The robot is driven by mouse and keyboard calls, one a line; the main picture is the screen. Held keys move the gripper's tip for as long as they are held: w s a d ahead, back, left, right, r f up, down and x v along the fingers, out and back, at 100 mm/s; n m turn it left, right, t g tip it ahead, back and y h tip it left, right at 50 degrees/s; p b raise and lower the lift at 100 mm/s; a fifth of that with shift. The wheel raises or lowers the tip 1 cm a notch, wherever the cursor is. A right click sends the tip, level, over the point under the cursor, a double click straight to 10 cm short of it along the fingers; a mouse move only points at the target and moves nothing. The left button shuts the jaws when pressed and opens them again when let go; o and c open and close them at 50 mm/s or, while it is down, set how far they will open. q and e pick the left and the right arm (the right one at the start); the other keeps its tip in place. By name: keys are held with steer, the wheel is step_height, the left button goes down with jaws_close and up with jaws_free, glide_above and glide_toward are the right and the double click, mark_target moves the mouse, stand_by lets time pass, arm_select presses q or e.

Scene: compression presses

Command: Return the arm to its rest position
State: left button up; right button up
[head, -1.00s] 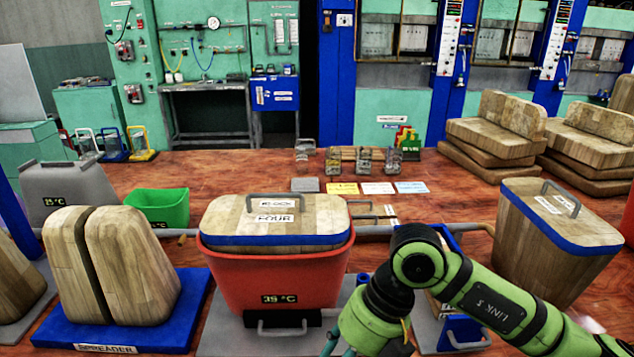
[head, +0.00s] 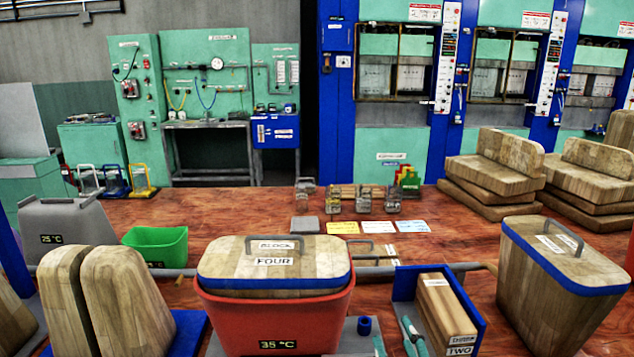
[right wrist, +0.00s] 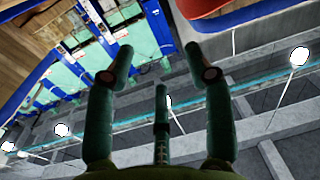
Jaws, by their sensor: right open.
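My right gripper (head: 402,335) shows only as teal fingertips at the bottom edge of the head view, in front of the blue holder. In the right wrist view its teal fingers (right wrist: 160,72) are spread apart with nothing between them. They point toward the presses and the ceiling lights, with the picture steeply tilted. The rest of the right arm is out of the head view. My left gripper is not in view.
A red bin (head: 275,318) with wooden block four (head: 275,262) stands left of the fingertips. A blue holder (head: 474,312) with a wooden block (head: 444,308) is close by. A large wooden block (head: 550,280) stands right. The table's middle (head: 230,215) has free room.

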steer(key=s+d+f+m+g+h, duration=0.1)
steer(key=s+d+f+g, duration=0.3)
steer(key=f, duration=0.4)
steer(key=s+d+f+m+g+h, duration=0.1)
steer(key=s+f+g+h, duration=0.1)
steer(key=s+f+g, duration=0.45)
steer(key=s+d+f+g+y, duration=0.1)
steer(key=s+f+g, duration=0.3)
steer(key=s+f, duration=0.75)
steer(key=s+f+g, duration=0.1)
steer(key=s+f, duration=0.1)
steer(key=f, duration=0.9)
steer(key=s+f, duration=0.2)
steer(key=f, duration=1)
steer(key=s+d+f+n+g, duration=0.1)
steer(key=s+d+f, duration=0.2)
steer(key=s+f, duration=0.9)
steer(key=s, duration=0.3)
steer(key=shift+f, duration=0.15)
steer(key=shift+s+g, duration=0.1)
steer(key=shift+g, duration=0.15)
